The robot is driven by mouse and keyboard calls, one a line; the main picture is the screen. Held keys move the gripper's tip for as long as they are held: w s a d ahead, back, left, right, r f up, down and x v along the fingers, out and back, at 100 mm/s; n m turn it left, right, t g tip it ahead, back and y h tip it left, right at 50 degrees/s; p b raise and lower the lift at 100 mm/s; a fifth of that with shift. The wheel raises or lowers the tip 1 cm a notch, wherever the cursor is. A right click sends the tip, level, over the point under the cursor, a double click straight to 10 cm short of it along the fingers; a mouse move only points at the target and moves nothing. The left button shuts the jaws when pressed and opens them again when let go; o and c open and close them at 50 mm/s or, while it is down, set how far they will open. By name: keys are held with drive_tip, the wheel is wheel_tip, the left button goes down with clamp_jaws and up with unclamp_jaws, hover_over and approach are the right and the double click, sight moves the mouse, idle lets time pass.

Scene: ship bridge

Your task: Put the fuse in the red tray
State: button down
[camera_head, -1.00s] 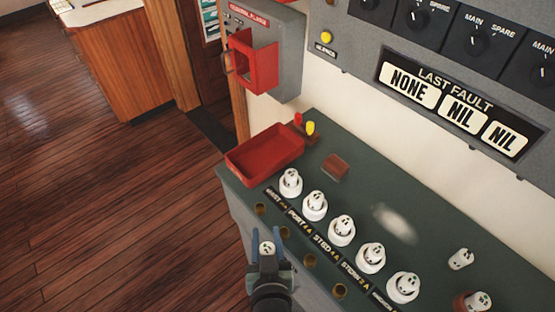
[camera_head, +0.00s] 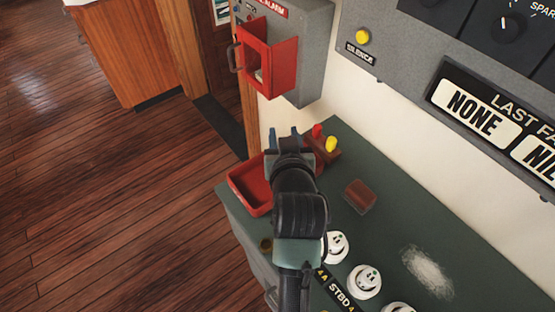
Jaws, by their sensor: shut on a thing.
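The red tray (camera_head: 238,187) sits at the far left end of the green bench top. My arm covers its right part. My gripper (camera_head: 283,134) is over the tray's back right side, with its blue fingertips showing just past the dark wrist. The gripper is shut on the fuse, a white piece seen between the fingers a second ago.
A red-brown block (camera_head: 360,196) lies right of my arm. Red and yellow pegs (camera_head: 331,144) stand in a block close by the gripper. A grey alarm box (camera_head: 311,60) with a red front hangs above the bench's far end.

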drive_tip(key=f, duration=0.4)
drive_tip(key=shift+s+f, duration=0.25)
drive_tip(key=shift+s, duration=0.15)
drive_tip(key=shift+w+f, duration=0.1)
drive_tip(key=shift+f, duration=2.05)
drive_tip(key=shift+f, duration=0.2)
drive_tip(key=c, duration=0.5)
unclamp_jaws()
drive_tip(key=shift+r, duration=0.1)
drive_tip(key=shift+r, duration=0.1)
